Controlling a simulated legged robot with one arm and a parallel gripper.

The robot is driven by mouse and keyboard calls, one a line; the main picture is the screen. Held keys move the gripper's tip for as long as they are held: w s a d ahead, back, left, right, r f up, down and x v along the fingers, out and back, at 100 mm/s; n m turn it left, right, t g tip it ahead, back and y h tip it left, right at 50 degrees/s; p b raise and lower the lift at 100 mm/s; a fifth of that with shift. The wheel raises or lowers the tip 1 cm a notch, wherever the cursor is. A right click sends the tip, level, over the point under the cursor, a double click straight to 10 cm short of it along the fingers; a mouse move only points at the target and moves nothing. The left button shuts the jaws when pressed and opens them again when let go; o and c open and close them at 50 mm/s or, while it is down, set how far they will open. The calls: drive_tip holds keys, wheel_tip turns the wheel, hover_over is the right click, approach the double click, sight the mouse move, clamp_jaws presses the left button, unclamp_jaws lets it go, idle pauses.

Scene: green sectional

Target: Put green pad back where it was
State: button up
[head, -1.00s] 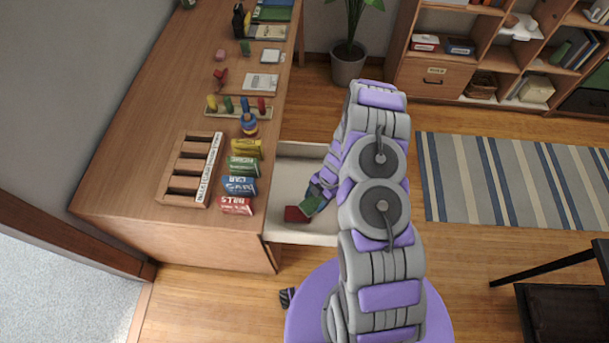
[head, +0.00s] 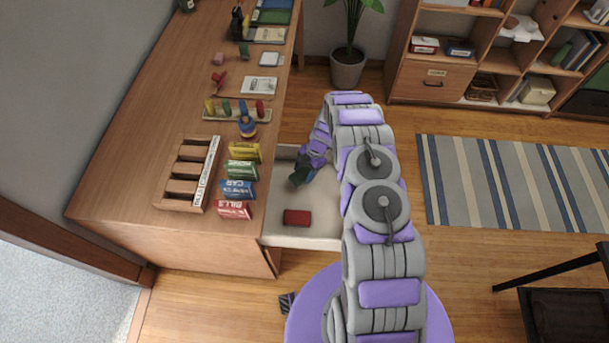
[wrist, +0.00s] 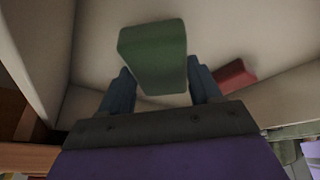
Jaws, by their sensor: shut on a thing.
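The green pad (wrist: 155,58) is a dark green block between the two fingers of my gripper (wrist: 160,85) in the wrist view. My gripper is shut on it. In the head view my gripper (head: 302,172) is over the rear part of the open drawer (head: 325,195), and the green pad shows only as a small dark green patch. I cannot tell whether the pad touches the drawer floor. A red block (head: 297,217) lies on the drawer floor near the front; it also shows in the wrist view (wrist: 235,75), apart from the green pad.
The desk (head: 150,150) is left of the drawer. Yellow, green, blue and red packs (head: 240,172) line its edge beside a wooden slotted rack (head: 185,175). A peg board (head: 236,113) stands behind. The drawer floor around the red block is bare.

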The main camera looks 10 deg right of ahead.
sight(304, 171)
drive_tip(key=shift+w+a, duration=0.35)
drive_tip(key=shift+a, duration=0.25)
wheel_tip(304, 171, down, 4)
drive_tip(key=shift+d+r+b, duration=0.1)
drive_tip(key=shift+r+b, duration=0.05)
drive_tip(key=shift+b, duration=0.45)
drive_tip(key=shift+d, duration=0.45)
drive_tip(key=o, duration=1.2)
drive_tip(key=shift+a, duration=0.5)
drive_tip(key=shift+r, duration=0.1)
